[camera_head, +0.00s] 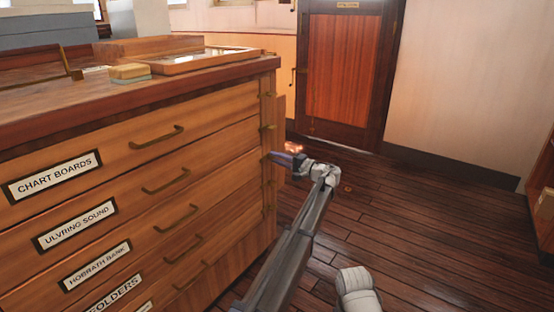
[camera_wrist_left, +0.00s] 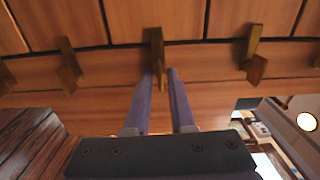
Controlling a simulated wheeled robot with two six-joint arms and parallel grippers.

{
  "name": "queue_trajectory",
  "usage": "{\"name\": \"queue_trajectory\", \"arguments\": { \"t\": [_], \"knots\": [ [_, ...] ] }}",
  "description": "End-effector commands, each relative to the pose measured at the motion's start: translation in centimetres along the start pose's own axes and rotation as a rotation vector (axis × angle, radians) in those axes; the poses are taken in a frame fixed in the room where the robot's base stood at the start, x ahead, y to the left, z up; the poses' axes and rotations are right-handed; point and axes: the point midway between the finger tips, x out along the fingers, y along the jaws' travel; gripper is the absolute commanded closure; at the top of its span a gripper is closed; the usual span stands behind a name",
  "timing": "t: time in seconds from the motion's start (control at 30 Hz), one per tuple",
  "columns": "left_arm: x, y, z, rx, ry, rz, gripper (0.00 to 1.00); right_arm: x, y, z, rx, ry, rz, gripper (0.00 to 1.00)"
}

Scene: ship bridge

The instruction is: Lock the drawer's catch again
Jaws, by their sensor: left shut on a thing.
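The wooden drawer cabinet (camera_head: 215,115) fills the left of the head view, its labelled drawer fronts looking flush. Small brass catches (camera_head: 268,127) run down its right edge. My left gripper (camera_head: 272,156) is at that edge, partway down. In the left wrist view, its two fingers (camera_wrist_left: 165,80) are shut on the middle brass catch (camera_wrist_left: 157,50), whose end sits between the fingertips. Another catch (camera_wrist_left: 67,65) is to the left and one (camera_wrist_left: 253,60) to the right, both apart from the fingers. In the head view the gripper hides the held catch. My right gripper is out of view.
A framed tray (camera_head: 190,62) and a sponge-like block (camera_head: 129,72) lie on the cabinet top. Brass handles (camera_head: 157,137) stick out from the drawer fronts. The plank floor (camera_head: 400,220) right of the cabinet is open. A wooden door (camera_head: 343,75) stands behind.

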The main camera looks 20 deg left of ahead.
Motion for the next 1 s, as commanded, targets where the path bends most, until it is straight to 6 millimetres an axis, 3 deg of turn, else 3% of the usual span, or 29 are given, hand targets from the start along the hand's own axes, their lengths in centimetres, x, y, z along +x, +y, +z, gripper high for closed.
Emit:
{"name": "queue_trajectory", "arguments": {
  "t": [0.67,0.7,0.8,1.0],
  "knots": [
    [-0.16,0.08,-0.06,0.049,0.002,0.002,1.0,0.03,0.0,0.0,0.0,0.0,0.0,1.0],
    [-0.16,0.07,-0.06,0.048,0.002,0.002,0.73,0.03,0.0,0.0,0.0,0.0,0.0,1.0],
    [-0.12,0.06,-0.05,0.048,0.002,0.001,0.63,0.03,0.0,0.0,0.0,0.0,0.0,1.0],
    [-0.07,0.04,-0.02,0.048,0.001,0.001,0.63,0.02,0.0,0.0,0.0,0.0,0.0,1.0]
  ]
}}
